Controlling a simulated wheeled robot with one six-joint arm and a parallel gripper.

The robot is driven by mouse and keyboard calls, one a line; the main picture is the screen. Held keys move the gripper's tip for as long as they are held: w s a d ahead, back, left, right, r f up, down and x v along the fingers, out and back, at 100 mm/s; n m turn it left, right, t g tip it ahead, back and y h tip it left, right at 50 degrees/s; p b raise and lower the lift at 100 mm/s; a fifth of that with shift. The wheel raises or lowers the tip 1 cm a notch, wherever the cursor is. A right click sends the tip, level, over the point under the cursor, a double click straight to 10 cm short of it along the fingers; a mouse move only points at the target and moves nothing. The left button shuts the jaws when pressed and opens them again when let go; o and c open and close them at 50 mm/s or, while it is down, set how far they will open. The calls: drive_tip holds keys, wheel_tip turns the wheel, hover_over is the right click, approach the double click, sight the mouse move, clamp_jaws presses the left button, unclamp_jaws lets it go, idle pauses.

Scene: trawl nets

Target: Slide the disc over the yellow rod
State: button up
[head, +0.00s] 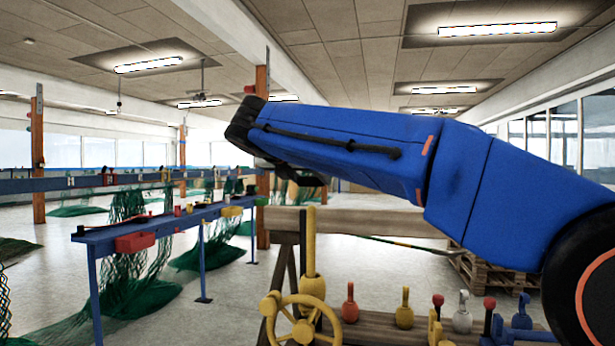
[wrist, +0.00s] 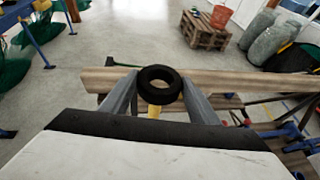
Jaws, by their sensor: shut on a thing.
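The disc (wrist: 160,97) is a thick black ring with a hole through its middle. In the wrist view it sits between the two grey fingers of my gripper (wrist: 159,82), which are shut on its sides. The yellow rod (head: 311,242) stands upright on the wooden bench in the head view, with a thicker yellow base. A yellow piece (wrist: 154,111) shows just below the disc in the wrist view, probably this rod. In the head view a dark shape lies just above the rod's top; the arm hides most of the gripper. I cannot tell how exactly hole and rod line up.
A wooden beam (wrist: 240,83) runs behind the disc. A blue rack with green nets (head: 165,220) stands at left.

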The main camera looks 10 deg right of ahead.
wheel_tip(320, 180, down, 6)
drive_tip(key=shift+f, duration=0.25)
idle(0.7)
idle(0.3)
drive_tip(key=o, duration=1.2)
drive_tip(key=shift+c, duration=0.2)
drive_tip(key=shift+s+a, duration=0.1)
drive_tip(key=shift+s, duration=0.05)
drive_tip(key=v, duration=1.7)
